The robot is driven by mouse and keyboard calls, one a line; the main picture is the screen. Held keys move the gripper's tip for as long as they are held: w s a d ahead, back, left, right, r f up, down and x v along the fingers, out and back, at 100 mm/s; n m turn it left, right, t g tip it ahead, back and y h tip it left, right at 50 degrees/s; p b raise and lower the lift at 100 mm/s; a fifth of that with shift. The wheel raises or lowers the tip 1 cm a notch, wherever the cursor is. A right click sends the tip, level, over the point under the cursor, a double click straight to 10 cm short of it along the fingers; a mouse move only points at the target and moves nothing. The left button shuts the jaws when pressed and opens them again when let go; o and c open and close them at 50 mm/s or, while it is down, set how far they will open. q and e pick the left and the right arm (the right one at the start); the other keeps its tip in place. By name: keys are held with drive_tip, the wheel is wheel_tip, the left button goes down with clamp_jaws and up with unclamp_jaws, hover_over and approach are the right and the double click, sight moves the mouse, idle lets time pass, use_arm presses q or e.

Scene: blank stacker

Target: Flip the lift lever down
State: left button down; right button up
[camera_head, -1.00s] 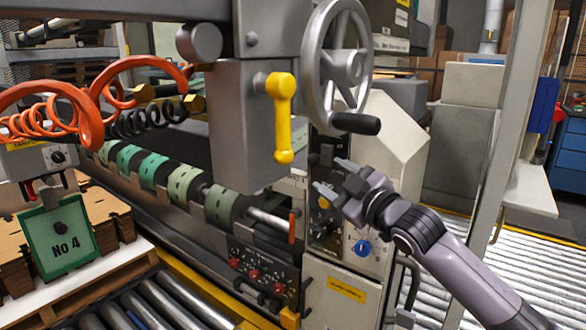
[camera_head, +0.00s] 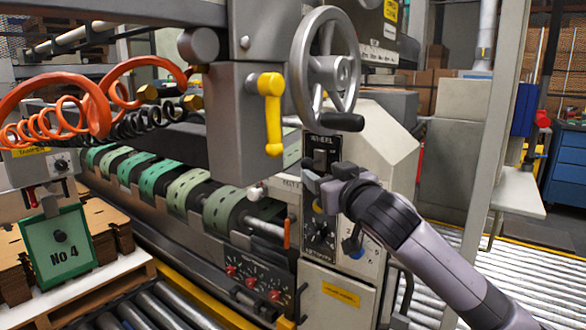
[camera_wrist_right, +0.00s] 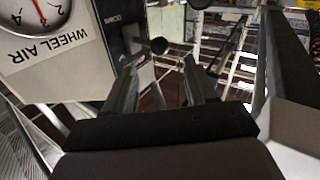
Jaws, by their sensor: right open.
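No lever in view carries a readable "lift" label. A yellow lever (camera_head: 271,115) hangs down from its pivot on the grey housing. A small orange handle (camera_head: 287,233) stands lower, by the rollers. A black panel marked WHEEL (camera_head: 320,145) is partly hidden behind my right gripper. My right gripper (camera_head: 311,183) is in front of this panel, below the handwheel and to the right of and below the yellow lever. My left gripper is out of view.
The handwheel (camera_head: 325,70) with its black handle overhangs my right gripper. A WHEEL AIR gauge (camera_wrist_right: 35,25) is close by in the wrist view.

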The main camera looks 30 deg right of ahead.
sight(310, 164)
drive_tip(key=shift+w+d, duration=0.2)
drive_tip(key=shift+w, duration=0.95)
drive_tip(key=shift+w+d, duration=0.25)
drive_tip(key=shift+w, duration=0.85)
drive_tip(key=shift+w+d, duration=0.2)
drive_tip(key=shift+w, duration=0.95)
clamp_jaws()
unclamp_jaws()
drive_tip(key=shift+s, duration=0.15)
